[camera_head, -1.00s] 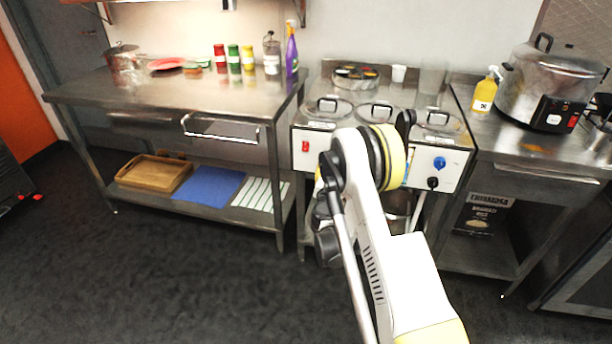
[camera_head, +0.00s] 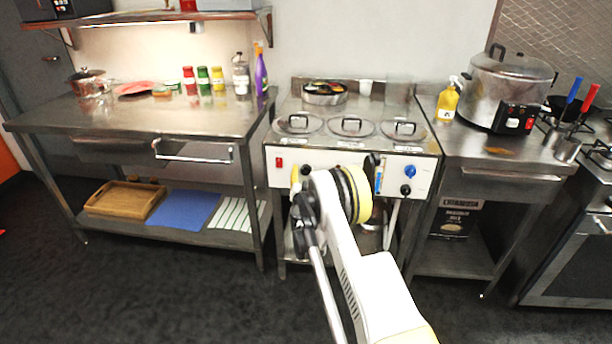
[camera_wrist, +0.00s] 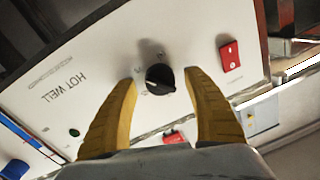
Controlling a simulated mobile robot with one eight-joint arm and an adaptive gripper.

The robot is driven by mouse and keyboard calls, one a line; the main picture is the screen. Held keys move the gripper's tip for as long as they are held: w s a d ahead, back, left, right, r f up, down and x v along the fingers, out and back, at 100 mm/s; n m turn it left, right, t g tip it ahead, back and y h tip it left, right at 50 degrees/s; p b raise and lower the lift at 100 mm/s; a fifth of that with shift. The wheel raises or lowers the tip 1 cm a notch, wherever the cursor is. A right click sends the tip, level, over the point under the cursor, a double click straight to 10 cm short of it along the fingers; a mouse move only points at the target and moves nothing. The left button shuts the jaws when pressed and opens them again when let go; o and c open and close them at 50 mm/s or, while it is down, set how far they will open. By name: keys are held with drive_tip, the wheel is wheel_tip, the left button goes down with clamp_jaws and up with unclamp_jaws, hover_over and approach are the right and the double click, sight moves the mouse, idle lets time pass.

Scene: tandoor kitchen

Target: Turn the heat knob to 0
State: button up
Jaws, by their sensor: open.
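A round black knob (camera_wrist: 160,78) sits on the white front panel (camera_wrist: 105,62) marked HOT WELL in the wrist view. My gripper (camera_wrist: 161,76) is open, with one yellow finger on each side of the knob. There is a visible gap between each fingertip and the knob, so it is not gripped. Small marks surround the knob, but I cannot read its setting.
A red switch (camera_wrist: 230,55) is close to the right finger. A blue knob (camera_head: 410,171) and another black knob (camera_head: 405,189) are at the panel's right end. Steel tables stand left and right; floor in front is clear.

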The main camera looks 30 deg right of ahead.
drive_tip(key=shift+c, duration=0.5)
drive_tip(key=c, duration=1.1)
